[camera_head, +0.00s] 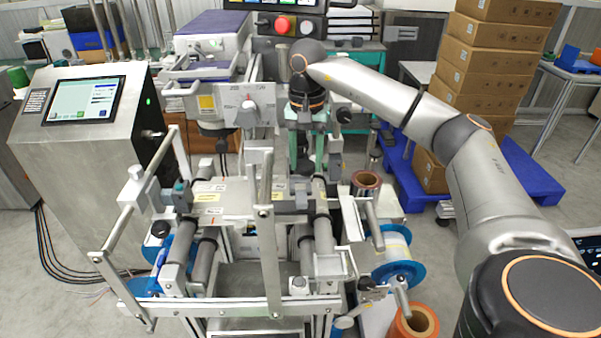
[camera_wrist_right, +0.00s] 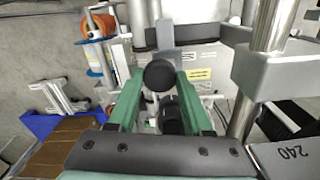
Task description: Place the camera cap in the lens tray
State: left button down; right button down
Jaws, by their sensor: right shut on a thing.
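My right gripper (camera_head: 307,165) points down over the back of the machine in the head view. Its two green fingers also show in the right wrist view (camera_wrist_right: 160,75), closed on a small black round thing that looks like the camera cap (camera_wrist_right: 160,76). The cap is between the fingertips; in the head view I cannot make it out. I cannot pick out a lens tray in either view. My left gripper is not in view.
The metal machine (camera_head: 240,195) with rollers and upright bars stands below and around the right gripper. A control cabinet with a screen (camera_head: 84,100) is at left. Stacked cartons (camera_head: 485,75) stand on a blue pallet (camera_head: 530,170) at right. A copper-coloured reel (camera_head: 366,182) stands right of the gripper.

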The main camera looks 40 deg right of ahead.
aim_at(300, 174)
jog(key=shift+w+f, duration=0.55)
jog(key=shift+f, duration=0.1)
jog(key=shift+w+f+p, duration=0.2)
jog(key=shift+f, duration=0.8)
jog(key=shift+w+f+p, duration=0.15)
jog(key=shift+f, duration=0.8)
jog(key=shift+f, duration=0.1)
jog(key=shift+c, duration=1.6)
grip_release()
notch_tip(300, 174, up, 12)
jog(key=shift+r, duration=0.15)
